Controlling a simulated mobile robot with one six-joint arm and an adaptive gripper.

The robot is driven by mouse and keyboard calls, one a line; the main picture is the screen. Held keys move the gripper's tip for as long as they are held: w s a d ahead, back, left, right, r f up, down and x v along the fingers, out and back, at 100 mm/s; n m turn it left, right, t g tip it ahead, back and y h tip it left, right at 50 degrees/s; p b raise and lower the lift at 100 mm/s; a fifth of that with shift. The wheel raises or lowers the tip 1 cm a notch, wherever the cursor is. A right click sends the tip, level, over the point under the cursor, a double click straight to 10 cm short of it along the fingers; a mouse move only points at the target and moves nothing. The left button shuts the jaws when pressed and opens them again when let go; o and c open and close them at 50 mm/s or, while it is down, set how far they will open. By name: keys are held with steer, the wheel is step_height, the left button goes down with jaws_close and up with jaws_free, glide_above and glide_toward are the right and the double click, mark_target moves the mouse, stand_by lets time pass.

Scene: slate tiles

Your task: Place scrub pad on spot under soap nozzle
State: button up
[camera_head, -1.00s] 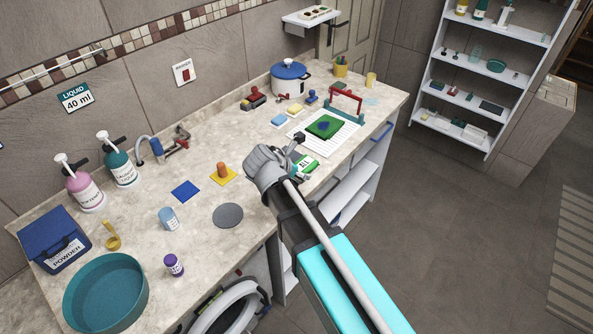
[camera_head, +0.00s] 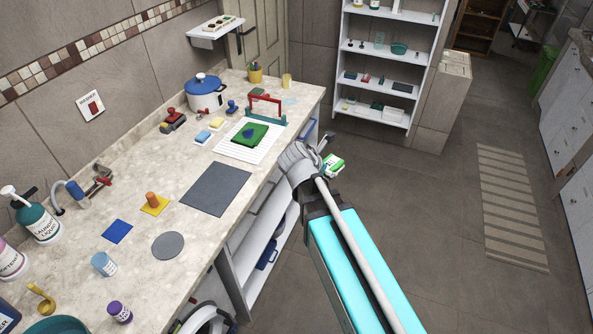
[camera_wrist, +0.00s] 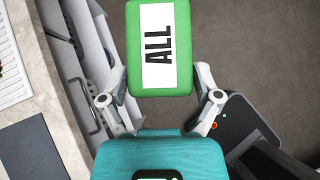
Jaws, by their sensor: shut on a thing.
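My gripper (camera_head: 319,166) is shut on a green block (camera_head: 334,164) with a white label. In the wrist view the label on the block (camera_wrist: 160,45) reads "ALL", and the fingers are on its two sides. I cannot tell for certain that this is the scrub pad. It is held clear of the counter's front edge, over the floor side. A blue square (camera_head: 117,232) and a grey disc (camera_head: 168,246) lie flat on the counter; neither is clearly marked as the spot.
A dark grey mat (camera_head: 217,189) lies bare on the counter (camera_head: 150,170). An orange peg stands on a yellow square (camera_head: 157,208). A white rack (camera_head: 235,152) bears a green pad with a blue item. Sponges and a pot (camera_head: 206,94) are behind. The floor is open at right.

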steer(key=s+d+m+g+h, duration=0.1)
steer(key=s+d+m, duration=0.1)
steer(key=d, duration=1.4)
steer(key=shift+s, duration=0.25)
steer(key=shift+a, duration=0.1)
